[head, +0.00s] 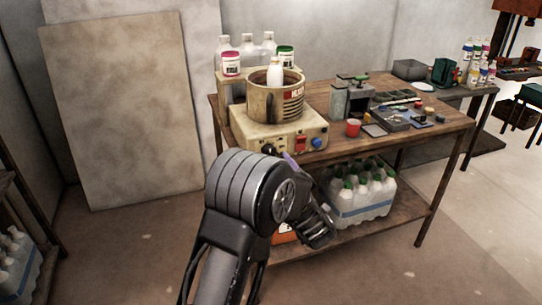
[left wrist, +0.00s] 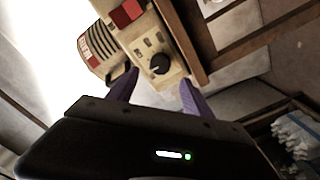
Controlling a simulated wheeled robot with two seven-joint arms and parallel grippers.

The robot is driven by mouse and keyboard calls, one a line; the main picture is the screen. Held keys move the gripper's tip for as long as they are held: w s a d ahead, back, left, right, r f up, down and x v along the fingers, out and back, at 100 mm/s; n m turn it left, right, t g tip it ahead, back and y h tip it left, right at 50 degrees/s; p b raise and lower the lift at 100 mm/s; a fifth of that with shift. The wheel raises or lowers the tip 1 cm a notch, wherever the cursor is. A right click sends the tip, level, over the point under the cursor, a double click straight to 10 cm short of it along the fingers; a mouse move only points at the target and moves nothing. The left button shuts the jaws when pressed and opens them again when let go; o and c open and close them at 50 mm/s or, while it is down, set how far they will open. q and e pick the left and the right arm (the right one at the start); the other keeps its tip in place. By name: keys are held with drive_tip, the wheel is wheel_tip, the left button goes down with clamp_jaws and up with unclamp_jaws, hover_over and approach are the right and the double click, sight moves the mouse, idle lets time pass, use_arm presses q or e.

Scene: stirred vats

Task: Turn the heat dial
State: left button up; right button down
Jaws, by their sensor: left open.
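A beige hotplate unit (head: 282,131) stands on the wooden bench with a metal pot (head: 268,103) on top. Its front has a black dial (head: 268,149), a red switch (head: 300,142) and a blue knob (head: 316,143). No readable label tells which one is the heat dial. My left gripper (head: 290,158) is in front of the panel, its tips partly hidden by my arm. In the left wrist view, the purple fingers of my left gripper (left wrist: 158,87) are spread apart and empty. The black dial (left wrist: 159,64) lies ahead between them, apparently not touched. My right gripper is out of view.
The bench (head: 450,122) holds a red cup (head: 353,128), grey containers and small tools right of the hotplate. White bottles stand behind the pot. Packed bottles (head: 362,200) sit on the lower shelf.

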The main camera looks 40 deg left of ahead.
sight(270, 153)
use_arm(q)
drive_tip(key=x, duration=0.7)
drive_tip(key=shift+w+a+p, duration=0.1)
drive_tip(key=shift+a+p, duration=0.05)
drive_tip(key=shift+p, duration=0.15)
clamp_jaws()
